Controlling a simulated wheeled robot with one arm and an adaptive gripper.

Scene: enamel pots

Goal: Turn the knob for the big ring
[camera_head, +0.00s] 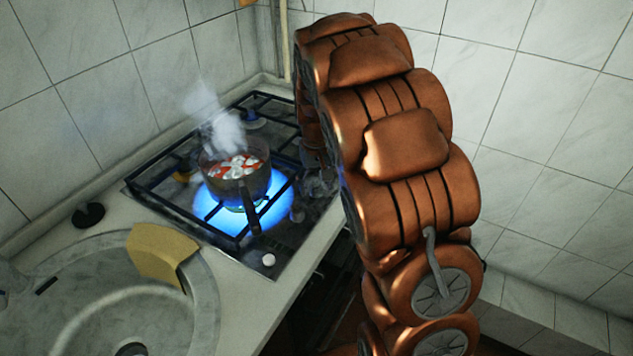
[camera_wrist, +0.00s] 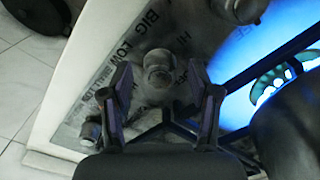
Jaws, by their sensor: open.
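My gripper (camera_wrist: 161,76) is open in the wrist view, with one finger on each side of a round grey knob (camera_wrist: 158,68). Gaps show between the knob and both fingers, and I cannot tell whether it is between the tips or just beyond them. Printed words including "BIG", "LOW" and "HI" lie on the panel (camera_wrist: 125,30) around it. A second knob (camera_wrist: 238,8) is at the top and a third (camera_wrist: 90,132) at lower left. In the head view my gripper (camera_head: 318,183) is dark and partly hidden by my arm, at the hob's right edge.
A pot (camera_head: 236,172) of red and white food steams over a blue flame (camera_head: 265,212) on the hob (camera_head: 150,200); its handle points toward the front. A white knob (camera_head: 268,260) is at the near corner. A sink (camera_head: 200,300) with a yellow cloth (camera_head: 160,253) is left.

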